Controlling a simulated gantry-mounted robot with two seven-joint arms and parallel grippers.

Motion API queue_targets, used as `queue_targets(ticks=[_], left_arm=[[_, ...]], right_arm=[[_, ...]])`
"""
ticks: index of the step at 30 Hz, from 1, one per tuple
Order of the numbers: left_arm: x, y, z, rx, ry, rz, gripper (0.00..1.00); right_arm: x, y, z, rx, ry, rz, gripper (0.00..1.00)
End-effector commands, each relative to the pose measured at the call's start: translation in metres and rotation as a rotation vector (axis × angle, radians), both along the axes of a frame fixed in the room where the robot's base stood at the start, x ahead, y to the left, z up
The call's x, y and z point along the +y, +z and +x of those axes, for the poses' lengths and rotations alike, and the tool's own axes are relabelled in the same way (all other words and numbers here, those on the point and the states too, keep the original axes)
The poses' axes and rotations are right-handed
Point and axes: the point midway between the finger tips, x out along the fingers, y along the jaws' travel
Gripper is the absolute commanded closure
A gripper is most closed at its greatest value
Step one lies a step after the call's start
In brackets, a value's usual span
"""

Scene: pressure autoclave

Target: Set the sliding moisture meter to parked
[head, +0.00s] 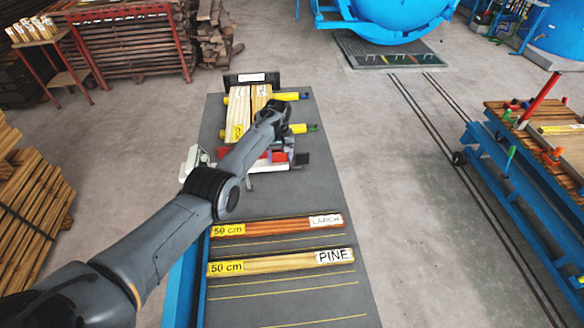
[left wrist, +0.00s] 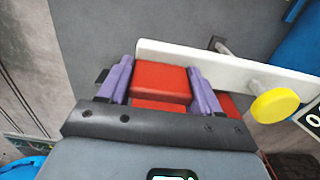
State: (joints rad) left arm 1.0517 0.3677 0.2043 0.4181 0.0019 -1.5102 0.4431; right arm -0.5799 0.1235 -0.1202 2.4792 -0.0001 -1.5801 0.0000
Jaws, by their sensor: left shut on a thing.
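The moisture meter appears to be the assembly with red blocks and a pale rail on the dark bench; its red part (head: 278,156) shows beside my forearm in the head view. In the left wrist view a red block (left wrist: 160,78) sits between the purple fingers of my left gripper (left wrist: 161,84), which is shut on it. A pale bar (left wrist: 226,70) runs just beyond the block, with a yellow knob (left wrist: 275,102) at the right. In the head view my left arm covers part of the meter, and the fingertips are hidden. My right gripper is not in view.
Larch (head: 277,226) and pine (head: 280,262) sticks lie nearer on the bench. A blue trolley (head: 510,165) stands right, across open floor.

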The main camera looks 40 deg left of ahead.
Motion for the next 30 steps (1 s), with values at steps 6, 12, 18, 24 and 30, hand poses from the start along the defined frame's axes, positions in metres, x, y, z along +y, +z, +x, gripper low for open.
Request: queue_targets(ticks=[6,12,18,24,30], left_arm=[[0.0080,-0.0013,-0.0009,-0.004,0.005,0.005,0.91],[0.0082,-0.0023,-0.0013,-0.003,0.005,0.005,0.91],[0.0079,-0.0020,-0.0013,-0.003,0.006,0.005,0.11],[0.0072,-0.0011,-0.0010,-0.003,0.005,0.003,0.11],[0.0069,0.0060,-0.0007,-0.003,0.005,0.003,0.11]], right_arm=[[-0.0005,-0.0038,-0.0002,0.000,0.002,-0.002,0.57],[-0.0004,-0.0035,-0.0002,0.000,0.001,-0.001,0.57],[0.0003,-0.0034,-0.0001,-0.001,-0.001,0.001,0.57],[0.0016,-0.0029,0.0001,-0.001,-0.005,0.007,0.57],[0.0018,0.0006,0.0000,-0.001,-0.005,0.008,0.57]])
